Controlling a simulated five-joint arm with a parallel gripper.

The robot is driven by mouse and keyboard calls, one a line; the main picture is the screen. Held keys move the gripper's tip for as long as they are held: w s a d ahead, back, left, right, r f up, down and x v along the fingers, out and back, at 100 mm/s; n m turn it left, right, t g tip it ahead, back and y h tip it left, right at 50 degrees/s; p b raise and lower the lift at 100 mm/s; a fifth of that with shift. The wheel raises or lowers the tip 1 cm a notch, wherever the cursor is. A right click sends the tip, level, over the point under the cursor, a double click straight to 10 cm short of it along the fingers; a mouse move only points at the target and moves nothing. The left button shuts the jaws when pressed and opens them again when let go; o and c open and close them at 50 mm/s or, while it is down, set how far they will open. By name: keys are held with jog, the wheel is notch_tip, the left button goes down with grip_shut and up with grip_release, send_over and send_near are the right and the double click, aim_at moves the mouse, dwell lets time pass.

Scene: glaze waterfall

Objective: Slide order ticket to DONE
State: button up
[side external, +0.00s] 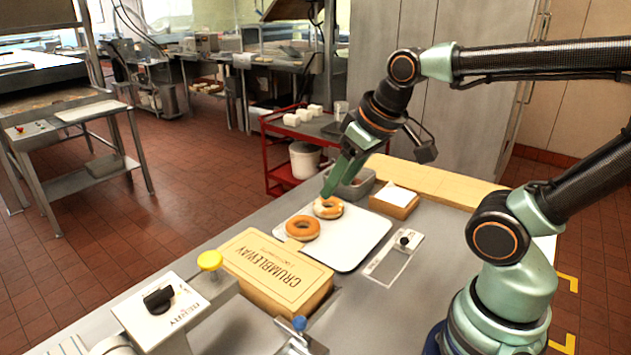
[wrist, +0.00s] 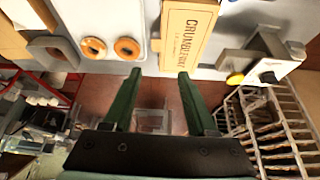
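I cannot make out a DONE marking or surely pick out the order ticket. A wooden block with a white paper-like top (side external: 397,197) stands behind the white tray's right side. A pale slotted plate (side external: 382,270) with a black knob (side external: 405,239) at its far end lies right of the tray. My gripper (side external: 325,193) is over the far left part of the tray, close to the rear doughnut (side external: 328,207); contact cannot be told. In the wrist view my gripper (wrist: 157,74) is open, with nothing between its green fingers.
The white tray (side external: 355,254) holds two doughnuts; the front one (side external: 302,228) is plain brown. A CRUMBLEWAY box (side external: 276,272) stands in front. A yellow button (side external: 209,260) and a black rotary knob (side external: 158,298) are at left. A grey bin (side external: 362,184) sits behind the tray.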

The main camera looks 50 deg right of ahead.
jog(key=s+d+f+m+g, duration=0.1)
jog(key=d+f+m+g, duration=0.35)
jog(key=d, duration=0.85)
jog(key=m, duration=0.4)
send_over(405, 238)
notch_tip(405, 238, down, 5)
jog(key=shift+g, duration=0.45)
notch_tip(405, 238, down, 12)
jog(key=shift+f, duration=0.1)
grip_shut()
